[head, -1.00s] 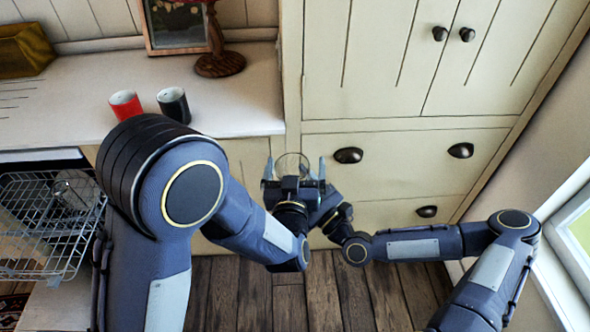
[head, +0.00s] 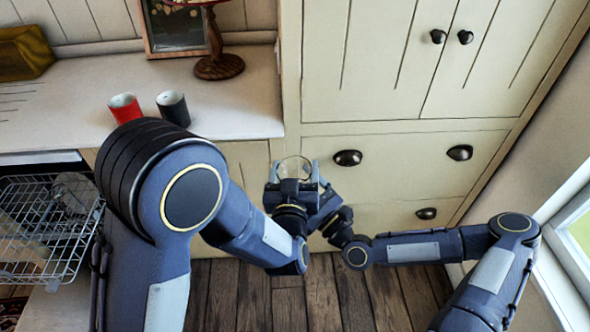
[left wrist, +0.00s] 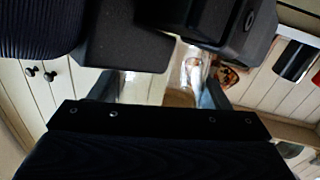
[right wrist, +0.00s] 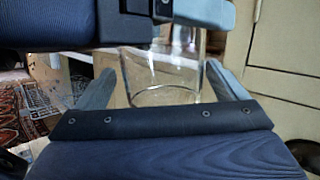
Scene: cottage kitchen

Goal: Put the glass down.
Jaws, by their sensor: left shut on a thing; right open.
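A clear glass (head: 296,165) is held up in front of the cream drawers. My left gripper (head: 292,176) is shut on it. In the left wrist view the glass (left wrist: 192,70) shows partly, behind dark gripper parts. In the right wrist view the glass (right wrist: 160,78) stands between the spread fingers of my right gripper (right wrist: 158,85), which is open. My left gripper (right wrist: 185,12) crosses above there. In the head view my right gripper is mostly hidden behind the left one, so contact with the glass cannot be told.
The white counter (head: 235,100) at left holds a red mug (head: 124,107), a dark mug (head: 173,107), a wooden stand (head: 218,62) and a picture frame (head: 175,28). A wire dish rack (head: 40,235) is pulled out at lower left. The counter's right part is clear.

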